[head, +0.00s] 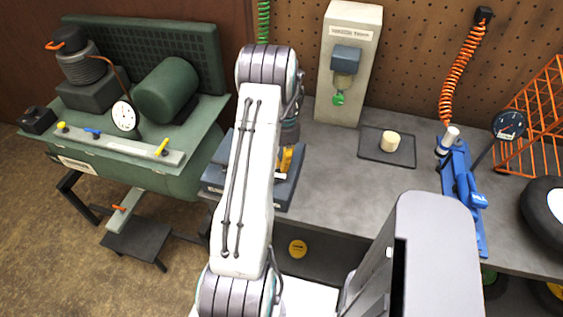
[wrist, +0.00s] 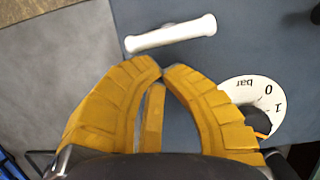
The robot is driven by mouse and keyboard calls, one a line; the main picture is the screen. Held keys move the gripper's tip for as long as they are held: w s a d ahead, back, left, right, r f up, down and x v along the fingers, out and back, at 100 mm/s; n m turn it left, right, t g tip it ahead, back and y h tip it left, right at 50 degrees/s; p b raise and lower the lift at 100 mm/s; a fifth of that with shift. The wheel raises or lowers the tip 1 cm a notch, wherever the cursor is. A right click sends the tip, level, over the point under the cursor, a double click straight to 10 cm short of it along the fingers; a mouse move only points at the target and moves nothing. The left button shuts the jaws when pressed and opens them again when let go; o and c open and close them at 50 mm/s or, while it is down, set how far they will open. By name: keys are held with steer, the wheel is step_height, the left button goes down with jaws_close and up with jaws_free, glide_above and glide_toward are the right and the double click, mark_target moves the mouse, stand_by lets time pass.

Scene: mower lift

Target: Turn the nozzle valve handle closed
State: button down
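My gripper (head: 286,158) has yellow fingers and is over a blue-grey box (head: 281,195), partly hidden by my arm in the head view. In the wrist view my gripper (wrist: 163,72) has its fingertips drawn together, almost touching. A narrow yellow piece shows between the fingers; I cannot tell whether it is a finger or another thing. A white bar-shaped handle (wrist: 171,33) lies just beyond the fingertips, slightly tilted and apart from them in the picture. I cannot tell for sure whether it is the nozzle valve handle. A white dial marked "bar" (wrist: 250,100) is at the right, partly covered by a finger.
A green compressor (head: 170,92) with a gauge (head: 124,116) and coloured levers stands at the left. A grey post (head: 350,60), a dark mat (head: 405,152) with a cream cylinder (head: 390,141), and a blue tool (head: 462,195) are on the bench. The bench middle is clear.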

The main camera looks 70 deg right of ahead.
steer(key=shift+a, duration=0.25)
steer(key=shift+s+a+f+b, duration=0.1)
steer(key=shift+a+b, duration=0.1)
steer(key=shift+b, duration=0.6)
steer(key=shift+a+b, duration=0.15)
steer(key=shift+b, duration=0.25)
steer(key=shift+s+a+r, duration=0.1)
steer(key=shift+a+r, duration=0.1)
steer(key=shift+f, duration=0.1)
